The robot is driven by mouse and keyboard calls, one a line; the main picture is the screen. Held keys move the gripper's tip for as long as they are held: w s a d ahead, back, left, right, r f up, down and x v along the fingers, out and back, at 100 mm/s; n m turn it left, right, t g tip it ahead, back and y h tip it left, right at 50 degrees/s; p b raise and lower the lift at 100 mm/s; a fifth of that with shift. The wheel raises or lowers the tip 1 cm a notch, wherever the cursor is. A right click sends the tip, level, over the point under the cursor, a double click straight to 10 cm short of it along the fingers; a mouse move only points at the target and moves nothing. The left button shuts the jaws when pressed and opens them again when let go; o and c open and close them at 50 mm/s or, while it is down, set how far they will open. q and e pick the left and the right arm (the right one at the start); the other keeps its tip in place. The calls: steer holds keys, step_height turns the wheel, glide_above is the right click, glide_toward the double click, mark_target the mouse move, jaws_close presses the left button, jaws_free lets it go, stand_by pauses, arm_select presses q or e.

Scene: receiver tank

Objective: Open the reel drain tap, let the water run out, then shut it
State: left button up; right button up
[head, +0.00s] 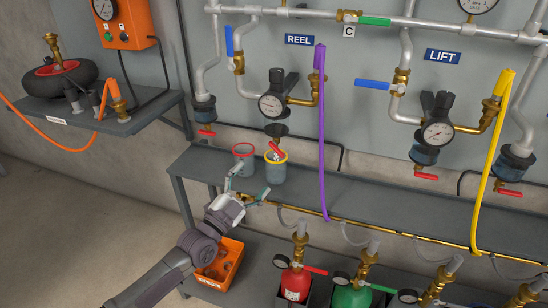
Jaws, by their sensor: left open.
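The REEL label (299,40) is on the wall panel at upper centre, above a regulator with a gauge (271,104). Below the regulator is a dark bowl (276,130). The red drain tap handle (275,150) shows under it, slanted, just above and partly in front of the yellow-rimmed grey cup (275,172). The water is too small to make out. My left gripper (244,187) is open and empty, below and to the left of that cup, near the shelf's front edge. My right gripper is out of view.
A red-rimmed grey cup (243,168) stands left of the yellow-rimmed one on the grey shelf (350,196). Another red tap (206,133) is further left. A purple hose (322,130) hangs to the right. An orange bin (232,262) and cylinders (295,284) are below.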

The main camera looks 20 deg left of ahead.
mark_target(277, 151)
arm_select(q)
steer(key=b+x, duration=0.1)
steer(key=x, duration=0.8)
steer(key=shift+w, duration=0.15)
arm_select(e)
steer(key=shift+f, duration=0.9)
arm_select(q)
steer(key=c, duration=1.2)
steer(key=shift+o, duration=0.2)
